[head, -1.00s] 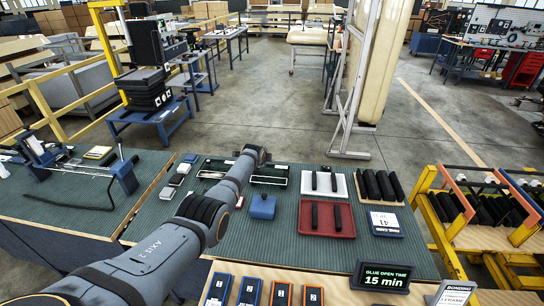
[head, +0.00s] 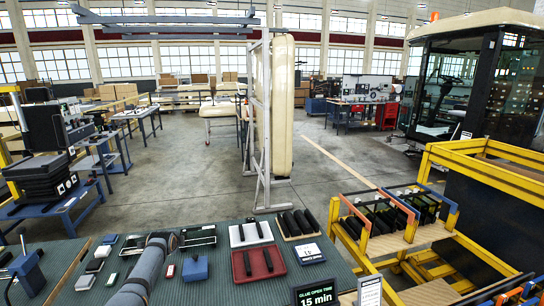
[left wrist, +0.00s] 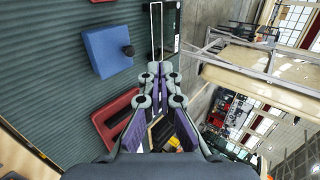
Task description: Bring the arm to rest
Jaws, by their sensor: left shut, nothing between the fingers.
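My left arm (head: 145,272) rises from the bottom edge of the head view, over the green mat (head: 225,292), left of the blue block. A red tray (left wrist: 101,121) is partly hidden behind the fingers. My right gripper is in neither view.
A yellow trolley (head: 460,160) stands to the right. Grey floor beyond the bench is open.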

